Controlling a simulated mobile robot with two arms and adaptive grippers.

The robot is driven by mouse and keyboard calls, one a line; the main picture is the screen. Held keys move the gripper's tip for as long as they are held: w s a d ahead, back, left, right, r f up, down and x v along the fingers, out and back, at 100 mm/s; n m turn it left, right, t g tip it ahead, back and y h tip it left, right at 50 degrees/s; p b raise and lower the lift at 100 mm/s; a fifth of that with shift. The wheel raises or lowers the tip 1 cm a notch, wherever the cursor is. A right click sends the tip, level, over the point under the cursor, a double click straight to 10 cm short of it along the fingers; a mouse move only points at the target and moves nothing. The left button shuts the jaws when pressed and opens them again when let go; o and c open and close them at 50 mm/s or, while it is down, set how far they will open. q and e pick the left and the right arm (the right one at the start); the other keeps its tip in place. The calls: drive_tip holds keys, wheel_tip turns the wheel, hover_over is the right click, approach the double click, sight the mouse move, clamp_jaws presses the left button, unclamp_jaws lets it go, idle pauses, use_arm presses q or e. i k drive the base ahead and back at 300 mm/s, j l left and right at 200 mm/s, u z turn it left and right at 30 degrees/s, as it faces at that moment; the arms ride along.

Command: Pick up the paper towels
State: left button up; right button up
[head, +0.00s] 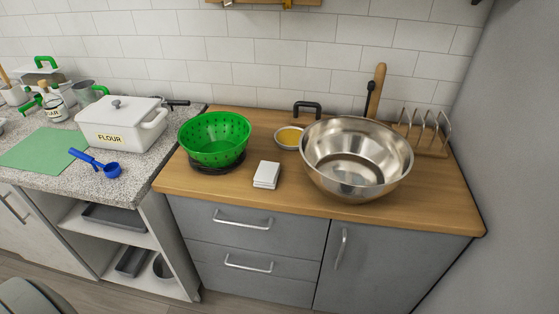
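A small stack of white folded sheets, likely the paper towels (267,174), lies on the wooden counter (240,190) near its front edge. It sits between a green colander on its left and a large steel bowl on its right, apart from both. Nothing covers it from above. Neither of my grippers shows in the head view, so I cannot see whether they hold anything.
The green colander (215,138) stands on a dark round base. The steel bowl (357,158) reaches near the counter's front. A small yellow-filled dish (289,137) sits behind. A white flour box (121,124) and blue scoop (96,162) are on the left counter.

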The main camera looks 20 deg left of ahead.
sight(267, 176)
drive_tip(key=j+z, duration=0.25)
drive_tip(key=j, duration=0.35)
drive_tip(key=j+z, duration=0.2)
drive_tip(key=j, duration=0.45)
drive_tip(key=k+j+z, duration=0.1)
drive_tip(key=j+z, duration=0.15)
drive_tip(key=j, duration=0.35)
